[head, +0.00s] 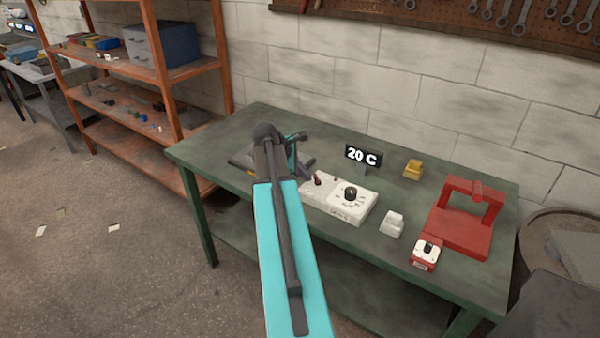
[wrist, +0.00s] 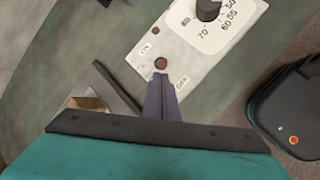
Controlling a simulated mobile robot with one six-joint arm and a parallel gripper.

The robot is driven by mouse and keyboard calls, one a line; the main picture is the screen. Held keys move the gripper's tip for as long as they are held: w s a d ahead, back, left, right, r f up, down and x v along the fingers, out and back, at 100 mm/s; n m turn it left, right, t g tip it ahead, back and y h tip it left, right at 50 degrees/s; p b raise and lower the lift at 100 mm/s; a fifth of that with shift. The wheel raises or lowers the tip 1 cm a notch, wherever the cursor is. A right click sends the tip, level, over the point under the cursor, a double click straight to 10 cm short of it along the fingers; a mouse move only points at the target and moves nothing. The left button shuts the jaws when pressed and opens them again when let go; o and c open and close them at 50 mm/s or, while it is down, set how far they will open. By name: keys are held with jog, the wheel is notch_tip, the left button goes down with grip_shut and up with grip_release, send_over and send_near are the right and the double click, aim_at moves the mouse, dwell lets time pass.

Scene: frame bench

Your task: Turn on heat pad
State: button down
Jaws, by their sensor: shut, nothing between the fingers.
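A white control box (head: 338,198) lies on the green bench, with a black dial (head: 351,194) and a red switch (head: 318,180). In the wrist view the box (wrist: 185,45) shows the dial (wrist: 208,9) with temperature numbers, a red round knob (wrist: 160,64) and a smaller red spot (wrist: 155,30). A black display (head: 363,156) behind the box reads 20 C. My gripper (wrist: 161,80) is shut and empty, its tips at the box's near end, just short of the red knob; contact cannot be told. A dark flat plate (head: 240,160) lies partly hidden behind my arm.
An orange shelf (head: 150,40) stands at the left. A brick wall closes the back.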

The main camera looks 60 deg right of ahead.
jog(key=shift+s, duration=0.1)
jog(key=shift+d, duration=0.35)
jog(key=shift+a+r, duration=0.1)
jog(key=shift+a, duration=0.15)
jog(key=shift+d+r+p, duration=0.2)
jog(key=shift+d+p, duration=0.1)
jog(key=shift+p, duration=0.05)
jog(key=shift+d+r+p, duration=0.3)
jog(key=shift+d+p, duration=0.1)
jog(key=shift+d, duration=0.1)
jog(key=shift+d+r+p, duration=0.15)
jog(key=shift+d+p, duration=0.15)
jog(key=shift+d, duration=0.35)
jog(key=shift+r, duration=0.1)
jog(key=shift+r+p, duration=0.65)
jog(key=shift+p, duration=0.05)
